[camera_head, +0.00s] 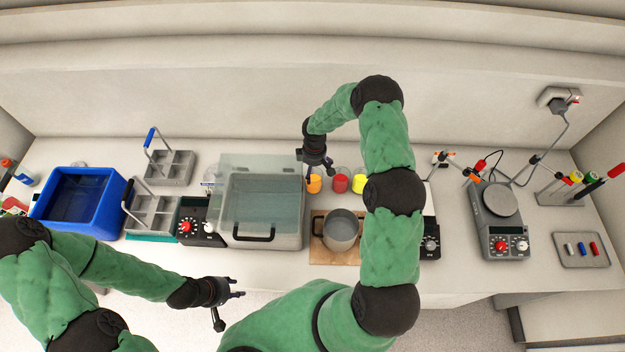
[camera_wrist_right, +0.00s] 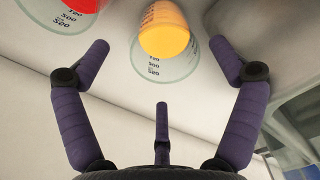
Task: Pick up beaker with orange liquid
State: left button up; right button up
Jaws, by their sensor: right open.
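The beaker with orange liquid (camera_head: 314,184) stands on the bench behind the metal pot, first from the left in a row of beakers. My right gripper (camera_head: 318,168) is above and just behind it, partly covering it in the head view. In the right wrist view the beaker with orange liquid (camera_wrist_right: 165,40) lies between the spread fingers of my right gripper (camera_wrist_right: 165,58), ahead of them, with its graduation marks showing. I see no contact. My left gripper (camera_head: 236,289) is low in front of the bench edge, away from the beakers; its fingers look apart and empty.
The beaker with red liquid (camera_head: 340,183) stands close to the right of the orange one; a yellow one (camera_head: 359,184) is beyond it. The pot (camera_head: 341,230) sits on a wooden board in front. A clear-lidded bath (camera_head: 262,236) is to the left. My right arm hides some bench.

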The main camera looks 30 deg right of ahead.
jog(key=p, duration=0.2)
send_over(314, 178)
jog(key=s+a, duration=0.1)
jog(key=s, duration=0.1)
jog(key=shift+s+a+f, duration=0.1)
jog(key=shift+f, duration=1.15)
jog(key=shift+s+a+f, duration=0.1)
jog(key=shift+f, duration=1.65)
jog(key=shift+c, duration=0.3)
jog(key=c, duration=1.4)
